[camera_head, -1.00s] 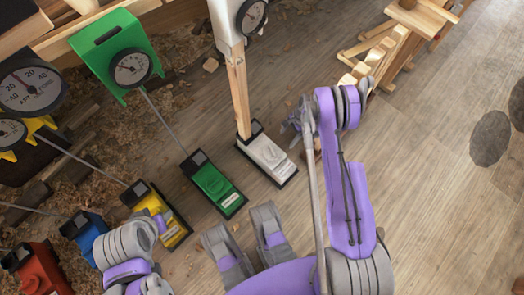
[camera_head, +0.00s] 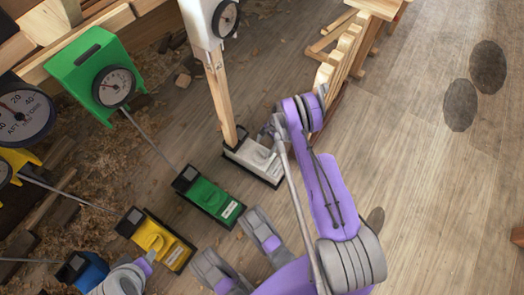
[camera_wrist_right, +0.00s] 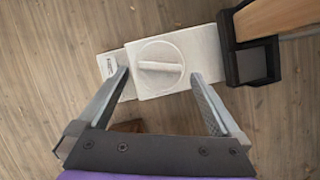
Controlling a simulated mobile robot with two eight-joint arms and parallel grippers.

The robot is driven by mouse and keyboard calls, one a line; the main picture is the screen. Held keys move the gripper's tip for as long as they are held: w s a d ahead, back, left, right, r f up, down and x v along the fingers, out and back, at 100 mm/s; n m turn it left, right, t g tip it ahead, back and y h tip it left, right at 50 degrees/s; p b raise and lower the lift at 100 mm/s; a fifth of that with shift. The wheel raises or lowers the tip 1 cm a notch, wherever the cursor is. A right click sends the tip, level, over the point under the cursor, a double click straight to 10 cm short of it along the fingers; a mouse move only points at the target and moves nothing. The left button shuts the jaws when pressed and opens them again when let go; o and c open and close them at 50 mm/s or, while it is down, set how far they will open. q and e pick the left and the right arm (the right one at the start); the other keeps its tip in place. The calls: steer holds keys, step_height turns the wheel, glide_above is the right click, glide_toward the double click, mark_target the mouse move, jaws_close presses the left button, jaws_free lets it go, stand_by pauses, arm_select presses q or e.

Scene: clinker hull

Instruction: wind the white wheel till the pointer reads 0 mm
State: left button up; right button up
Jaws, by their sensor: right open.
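The white wheel (camera_wrist_right: 174,52) is a round disc with a raised bar across it, on top of a white box (camera_wrist_right: 205,50). In the head view the white box (camera_head: 240,153) stands on the floor at the foot of a wooden post, its wheel partly hidden by my arm. My right gripper (camera_wrist_right: 160,76) is open, its fingers apart on either side of the wheel's near part; I cannot tell if they touch. In the head view it is over the box (camera_head: 266,136). A white-housed dial (camera_head: 227,18) tops the post; its pointer's reading is too small to tell.
A green box (camera_head: 212,203), a yellow box (camera_head: 155,240) and a blue box (camera_head: 85,270) stand in a row to the left. A green-housed dial (camera_head: 113,86) is behind them. A wooden rack (camera_head: 345,50) stands beyond; open floor lies right.

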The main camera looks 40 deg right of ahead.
mark_target(263, 150)
steer(key=shift+b+x, duration=0.3)
steer(key=shift+x, duration=1.5)
